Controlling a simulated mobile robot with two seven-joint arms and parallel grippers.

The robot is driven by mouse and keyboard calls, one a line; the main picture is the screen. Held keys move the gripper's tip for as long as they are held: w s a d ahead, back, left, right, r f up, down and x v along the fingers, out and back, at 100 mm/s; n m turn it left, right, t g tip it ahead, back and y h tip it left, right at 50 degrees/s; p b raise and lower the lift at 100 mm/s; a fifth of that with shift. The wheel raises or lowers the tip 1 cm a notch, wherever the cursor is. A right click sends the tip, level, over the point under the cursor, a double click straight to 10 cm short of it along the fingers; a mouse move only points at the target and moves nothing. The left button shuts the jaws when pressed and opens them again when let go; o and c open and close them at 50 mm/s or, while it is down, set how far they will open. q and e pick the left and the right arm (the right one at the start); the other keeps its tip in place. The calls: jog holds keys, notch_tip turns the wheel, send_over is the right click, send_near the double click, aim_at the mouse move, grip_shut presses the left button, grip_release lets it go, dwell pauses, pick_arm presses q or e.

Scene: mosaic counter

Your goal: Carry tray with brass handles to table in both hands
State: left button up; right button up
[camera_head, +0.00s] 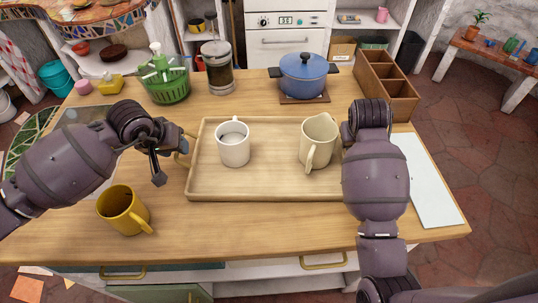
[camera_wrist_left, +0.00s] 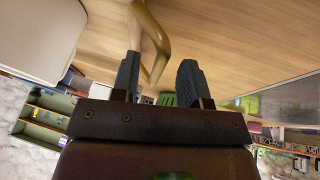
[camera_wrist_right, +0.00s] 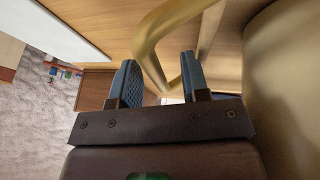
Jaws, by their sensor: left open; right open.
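The wooden tray (camera_head: 265,190) lies on the counter with a white mug (camera_head: 233,150) and a cream jug (camera_head: 317,142) upright on it. Its left brass handle (camera_head: 182,160) shows beside my left gripper (camera_head: 172,154), which is open. In the left wrist view the brass handle (camera_wrist_left: 155,35) passes between the spread fingers of that gripper (camera_wrist_left: 160,60). My right arm covers the tray's right end in the head view. In the right wrist view the right brass handle (camera_wrist_right: 150,45) runs between the open fingers of my right gripper (camera_wrist_right: 158,58).
A yellow mug (camera_head: 123,211) stands left of the tray's front. Behind are a green colander (camera_head: 168,88), French press (camera_head: 217,70), blue pot (camera_head: 303,72) and wooden divided box (camera_head: 385,85). A white board (camera_head: 428,185) lies right. A wooden table (camera_head: 490,52) stands far right, a mosaic table (camera_head: 90,22) far left.

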pick_arm(q)
jog(key=shift+x, duration=0.95)
pick_arm(e)
jog(key=shift+x, duration=0.95)
pick_arm(q)
jog(key=shift+c, duration=0.2)
grip_shut()
pick_arm(e)
grip_shut()
